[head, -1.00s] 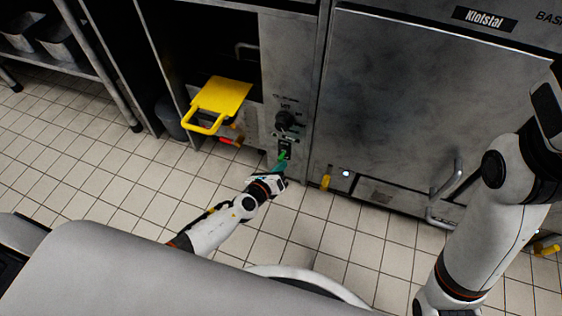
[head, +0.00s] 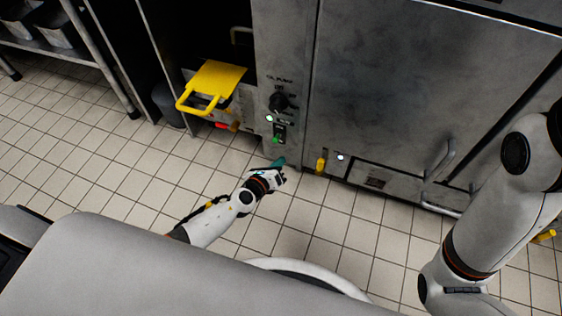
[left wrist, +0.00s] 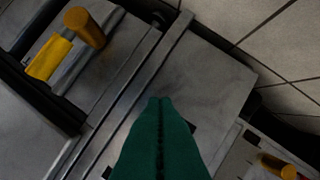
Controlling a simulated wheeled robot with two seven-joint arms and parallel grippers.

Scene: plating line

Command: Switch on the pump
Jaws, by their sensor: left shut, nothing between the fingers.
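The pump panel (head: 290,75) is a narrow grey column left of the large steel door, with a label that seems to read oil pump. It bears a black round knob (head: 279,101) and, below it, a small dark rocker switch (head: 279,132) with a green part at its lower end. A small lamp (head: 269,119) beside the switch glows pale green. My left gripper (head: 279,162) has teal fingers, shut and empty, just below the switch and apart from it. In the left wrist view the shut fingers (left wrist: 160,103) point at grey metal. My right gripper is out of view.
A yellow-handled tray (head: 216,80) sticks out left of the panel, with a red handle (head: 222,125) below. A yellow lever (head: 321,164) and a door handle (head: 441,160) are to the right. Tiled floor (head: 130,190) is clear in front.

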